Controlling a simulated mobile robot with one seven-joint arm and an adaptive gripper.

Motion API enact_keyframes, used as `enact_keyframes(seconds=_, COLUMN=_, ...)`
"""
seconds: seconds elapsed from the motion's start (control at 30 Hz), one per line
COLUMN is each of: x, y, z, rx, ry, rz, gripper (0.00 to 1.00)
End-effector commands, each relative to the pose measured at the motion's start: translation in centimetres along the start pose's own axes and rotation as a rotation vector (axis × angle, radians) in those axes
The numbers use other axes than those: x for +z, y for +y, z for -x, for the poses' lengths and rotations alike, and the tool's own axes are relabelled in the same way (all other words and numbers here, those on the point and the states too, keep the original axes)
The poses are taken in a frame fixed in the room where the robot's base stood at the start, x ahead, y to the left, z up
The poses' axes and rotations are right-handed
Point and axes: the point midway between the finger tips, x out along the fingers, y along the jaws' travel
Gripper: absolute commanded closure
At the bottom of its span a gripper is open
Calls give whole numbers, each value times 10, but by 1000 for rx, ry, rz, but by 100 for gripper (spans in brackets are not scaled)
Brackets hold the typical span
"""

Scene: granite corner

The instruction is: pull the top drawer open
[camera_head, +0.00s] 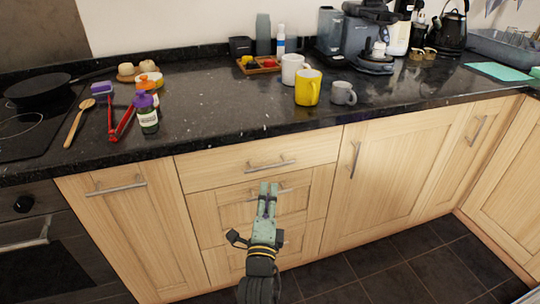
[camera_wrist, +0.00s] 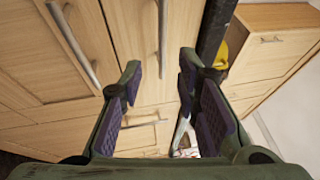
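The top drawer (camera_head: 225,170) is a light wood front under the dark counter, flush and shut, with a horizontal bar handle (camera_head: 270,165). My gripper (camera_head: 268,186) is in front of the drawer stack, its fingertips a little below that handle in the head view. It partly hides the second drawer's handle (camera_head: 283,190). In the wrist view my gripper (camera_wrist: 160,78) is open and empty, its purple-padded fingers apart. A bar handle (camera_wrist: 163,38), likely the top drawer's, lies beyond and in line with the gap. I see no contact with it.
Another handle (camera_wrist: 73,45) shows at the left in the wrist view. Cabinet doors (camera_head: 390,160) flank the drawers on the right, and the oven (camera_head: 40,240) is at the left. Floor (camera_head: 400,260) is clear.

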Motion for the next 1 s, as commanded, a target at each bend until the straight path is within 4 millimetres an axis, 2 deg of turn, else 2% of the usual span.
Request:
enact_keyframes(seconds=0.4, x=1, y=-5, z=-73, rx=-4, ry=-2, rz=4, gripper=70)
enact_keyframes(seconds=0.53, x=2, y=-4, z=-91, rx=-3, ry=-3, rz=4, gripper=70)
enact_keyframes(seconds=0.7, x=1, y=-2, z=-103, rx=-3, ry=-3, rz=3, gripper=70)
enact_keyframes(seconds=1.0, x=1, y=-2, z=-104, rx=-3, ry=-3, rz=2, gripper=71)
